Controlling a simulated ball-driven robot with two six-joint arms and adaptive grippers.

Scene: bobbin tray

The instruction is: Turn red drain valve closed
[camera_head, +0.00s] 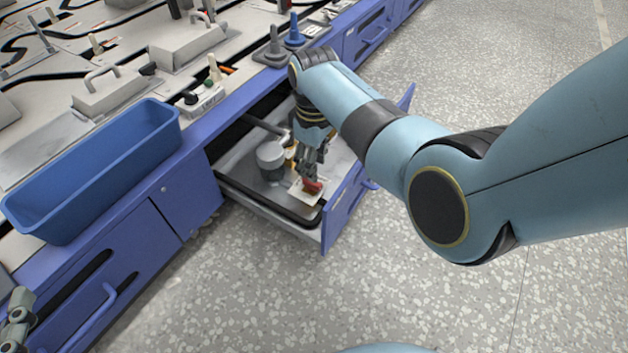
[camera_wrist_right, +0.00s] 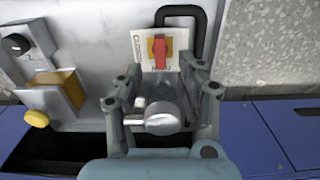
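The red drain valve (camera_head: 313,187) has a short red handle on a white label plate (camera_head: 302,193) inside the pulled-out drawer. In the right wrist view, the red handle (camera_wrist_right: 161,52) stands upright in the picture over an orange-yellow square. Lettering on the plate's left side seems to read CLOSED; the lower lettering is too small to read. My right gripper (camera_wrist_right: 160,72) points down at the valve, its fingers apart on either side of the handle. I cannot tell whether they touch it. My left gripper (camera_head: 18,315) shows only partly at the lower left edge.
The blue drawer (camera_head: 345,205) stands open, with a grey cylinder (camera_head: 271,155) beside my right gripper. A yellow knob (camera_wrist_right: 36,117) and a black dial (camera_wrist_right: 15,44) sit left in the wrist view. A blue bin (camera_head: 95,175) stands on the bench. The speckled floor is clear.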

